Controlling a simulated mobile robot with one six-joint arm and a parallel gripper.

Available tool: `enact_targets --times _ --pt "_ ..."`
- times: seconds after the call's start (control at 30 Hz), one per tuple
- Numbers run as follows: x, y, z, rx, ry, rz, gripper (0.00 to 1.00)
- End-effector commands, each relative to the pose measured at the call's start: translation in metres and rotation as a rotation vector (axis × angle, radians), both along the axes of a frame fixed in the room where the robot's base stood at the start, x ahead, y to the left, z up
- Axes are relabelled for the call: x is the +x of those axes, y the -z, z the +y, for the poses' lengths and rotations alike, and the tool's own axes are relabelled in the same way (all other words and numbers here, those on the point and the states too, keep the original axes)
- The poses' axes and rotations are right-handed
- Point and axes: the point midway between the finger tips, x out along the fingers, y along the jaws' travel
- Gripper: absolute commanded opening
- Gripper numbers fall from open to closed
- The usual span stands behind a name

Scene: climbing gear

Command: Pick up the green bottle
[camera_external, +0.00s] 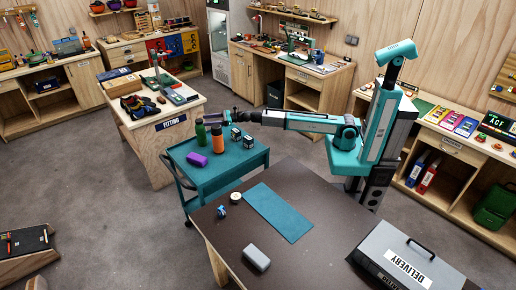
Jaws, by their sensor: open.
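The green bottle (201,132) stands upright near the far left part of the teal cart (232,168). An orange bottle (218,138) stands upright just to its right. My arm reaches left across the cart from its teal base. My gripper (213,118) is open at the arm's end, close to the tops of both bottles. It is small here, and I cannot tell whether its fingers touch or surround the green bottle.
A purple item (196,159) and small dark-and-white boxes (236,134) are also on the cart. A brown table (290,245) in front holds a teal mat (278,212), a grey box (256,257) and a delivery case (405,262). The fitting bench (172,122) stands behind left.

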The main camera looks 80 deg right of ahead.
Motion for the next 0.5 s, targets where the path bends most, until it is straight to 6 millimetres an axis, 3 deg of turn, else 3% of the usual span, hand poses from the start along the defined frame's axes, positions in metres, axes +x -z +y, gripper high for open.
enact_targets --times 0.5 --pt "0.043 0.000 0.012 0.000 0.001 0.000 0.60"
